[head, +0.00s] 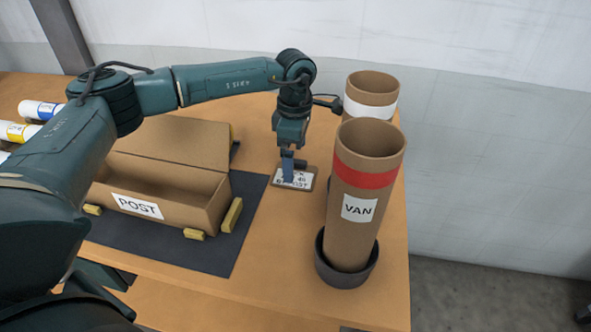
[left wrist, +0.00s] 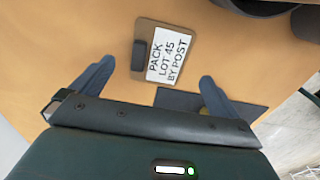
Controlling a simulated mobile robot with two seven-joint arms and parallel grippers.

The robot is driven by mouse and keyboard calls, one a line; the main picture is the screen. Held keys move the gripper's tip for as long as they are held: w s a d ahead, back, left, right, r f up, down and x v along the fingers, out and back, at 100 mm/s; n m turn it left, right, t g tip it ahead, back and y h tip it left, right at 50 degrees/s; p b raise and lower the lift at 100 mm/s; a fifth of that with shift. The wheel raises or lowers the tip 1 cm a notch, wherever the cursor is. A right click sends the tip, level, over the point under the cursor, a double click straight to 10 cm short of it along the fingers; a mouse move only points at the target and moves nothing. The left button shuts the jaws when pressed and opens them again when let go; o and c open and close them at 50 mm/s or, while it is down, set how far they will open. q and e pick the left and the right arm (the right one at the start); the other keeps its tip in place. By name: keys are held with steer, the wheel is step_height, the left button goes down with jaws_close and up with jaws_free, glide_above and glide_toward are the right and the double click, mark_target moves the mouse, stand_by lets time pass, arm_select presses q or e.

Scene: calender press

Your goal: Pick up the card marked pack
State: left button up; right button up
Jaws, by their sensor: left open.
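The card marked pack (head: 296,178) lies on the wooden table, just right of the dark mat. My left gripper (head: 291,168) points down over the card in the head view. In the left wrist view its two blue fingers (left wrist: 153,88) are apart, with nothing between them, and the card shows beyond their tips. My right gripper is in neither view.
An open cardboard box labelled POST (head: 138,206) sits on the dark mat (head: 215,255) with yellow blocks around it. A tall tube labelled VAN (head: 358,207) stands in a dark round holder right of the card. Another tube (head: 370,97) stands behind. Rolled tubes (head: 40,110) lie far left.

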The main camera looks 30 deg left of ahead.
mark_target(295, 175)
arm_select(q)
step_height(295, 175, down, 4)
steer(key=shift+f+p, duration=0.1)
steer(key=shift+p, duration=0.2)
steer(key=shift+c, duration=0.4)
steer(key=c, duration=0.9)
